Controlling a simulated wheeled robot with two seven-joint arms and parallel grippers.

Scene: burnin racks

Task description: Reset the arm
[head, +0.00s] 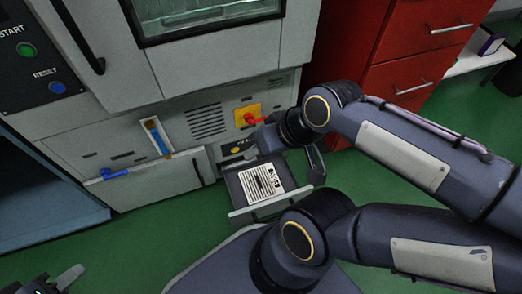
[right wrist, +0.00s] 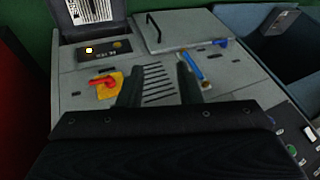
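My right gripper (right wrist: 158,82) is open and empty in the right wrist view. Its two dark fingers are apart in front of the vent slots of a grey machine. In the head view my right arm's wrist hides part of it near the machine's lower front. My left gripper (head: 58,280) is partly in view at the bottom left corner of the head view. Its fingertips look apart, with nothing between them, over the green floor.
The machine carries a red switch (head: 252,118) on a yellow plate, a blue latch (head: 114,174), a blue-and-yellow part (head: 157,138), and RESET (head: 56,87) and START (head: 27,50) buttons. A labelled drawer (head: 238,212) stands open. Red cabinets (head: 405,60) stand right.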

